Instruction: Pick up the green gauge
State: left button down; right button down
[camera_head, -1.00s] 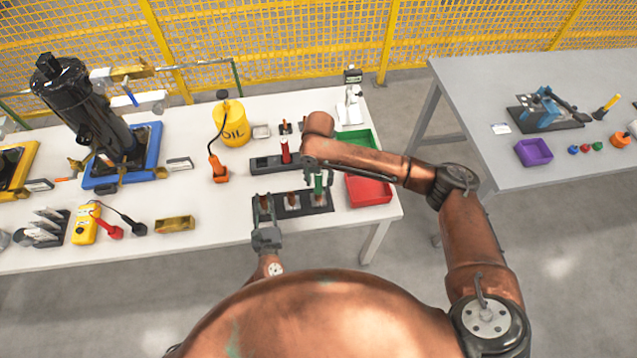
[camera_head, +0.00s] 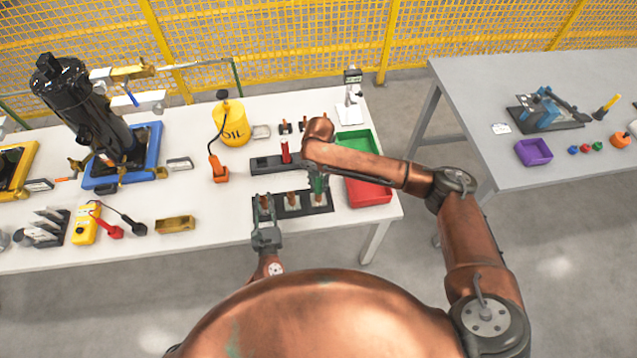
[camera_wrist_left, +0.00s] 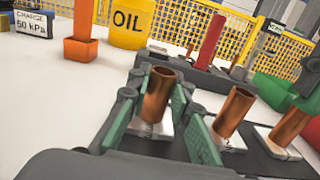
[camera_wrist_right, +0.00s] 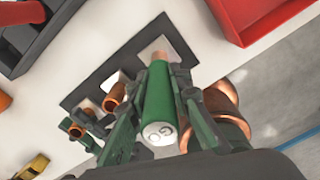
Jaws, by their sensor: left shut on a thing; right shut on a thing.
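The green gauge (camera_wrist_right: 158,105) is a green cylinder with a marked white end cap, seen close in the right wrist view. My right gripper (camera_wrist_right: 155,88) is shut on it, one finger on each side. In the head view the gauge (camera_head: 318,184) is upright above the right-hand copper tube of the dark block (camera_head: 306,210), partly hidden by my right arm. Whether it touches that tube is hidden. My left gripper (camera_wrist_left: 160,112) is shut on the left copper tube (camera_wrist_left: 158,92), which stands in the block on a pale square plate.
A red tray (camera_head: 368,192) and a green tray (camera_head: 357,140) lie right of the block. A second dark holder with a red gauge (camera_head: 286,152) stands behind. The yellow oil can (camera_head: 231,124) and orange tool (camera_head: 220,172) are further left. Free table surface lies left of the block.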

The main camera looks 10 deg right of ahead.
notch_tip(320, 180, up, 10)
jog(key=shift+r, duration=0.1)
dwell(0.6)
pick_arm(q)
jog(key=c, duration=1.7)
grip_release()
jog(key=s, duration=1.2)
